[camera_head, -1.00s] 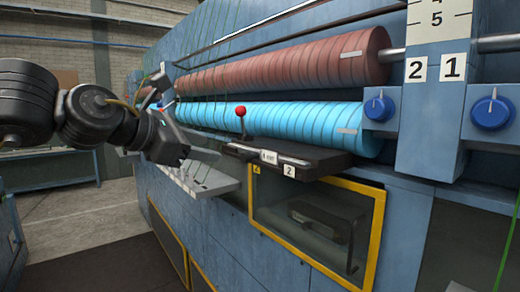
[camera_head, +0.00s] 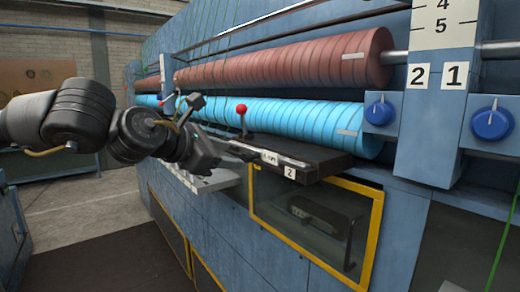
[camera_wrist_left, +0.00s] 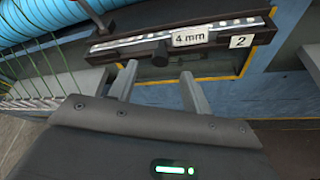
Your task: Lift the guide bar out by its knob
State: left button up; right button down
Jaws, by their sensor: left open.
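The guide bar (camera_wrist_left: 122,42) is a narrow bar with a pale dotted strip, lying along the front of a dark shelf in the left wrist view. Its short black knob (camera_wrist_left: 160,57) sticks out toward me, left of a "4 mm" label. My left gripper (camera_wrist_left: 157,86) is open, with one finger on each side of the knob's line. The fingertips are just short of the knob and nothing is between them. In the head view my left gripper (camera_head: 238,152) is at the left end of the shelf, and the knob is hidden there. My right gripper is not in view.
A red ball-topped lever (camera_head: 241,109) stands at the shelf's back left. Behind are a cyan roller (camera_head: 300,116) and a red-brown roller (camera_head: 290,65). A yellow-framed window (camera_head: 377,225) is below. Green threads hang at the left of the wrist view.

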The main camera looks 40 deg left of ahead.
aim_at(244, 156)
pick_arm(q)
jog(key=p+x, duration=0.2)
jog(key=x, duration=0.1)
jog(key=shift+w, duration=0.35)
jog(key=shift+w+d+f, duration=0.1)
jog(key=shift+w+f, duration=0.1)
jog(key=shift+w, duration=0.25)
jog(key=shift+s, duration=0.1)
grip_shut()
